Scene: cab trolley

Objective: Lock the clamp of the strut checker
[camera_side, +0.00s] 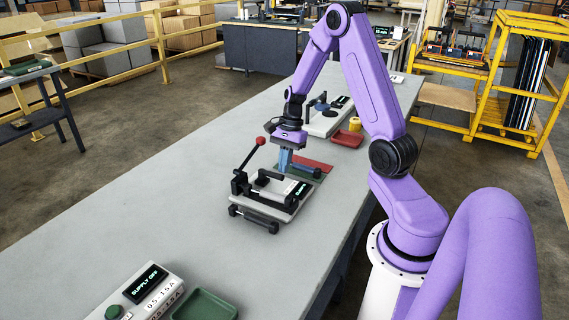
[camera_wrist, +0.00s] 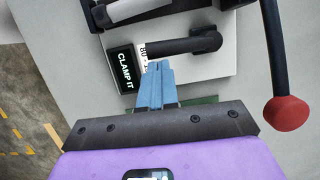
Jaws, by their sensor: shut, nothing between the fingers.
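The strut checker (camera_side: 270,200) is a pale plate with black clamp parts, on the bench in the side view. Its display (camera_wrist: 125,70) reads "CLAMP IT" in the wrist view. The black clamp lever (camera_side: 249,156) stands raised and tilted, with a red knob (camera_side: 261,141) at its upper end. The knob is at the right in the wrist view (camera_wrist: 286,113). A dark strut-like bar (camera_wrist: 185,44) lies across the plate beside the label. My gripper (camera_side: 284,168) is shut and empty, pointing down behind the checker. Its blue fingers (camera_wrist: 158,70) are near the display, apart from the knob.
A red mat and a green mat (camera_side: 316,164) lie behind the checker. Farther back are a red tray (camera_side: 346,139), a yellow cup (camera_side: 355,124) and another device (camera_side: 325,122). A supply box (camera_side: 135,294) and green tray (camera_side: 205,306) stand in front. The bench's left side is clear.

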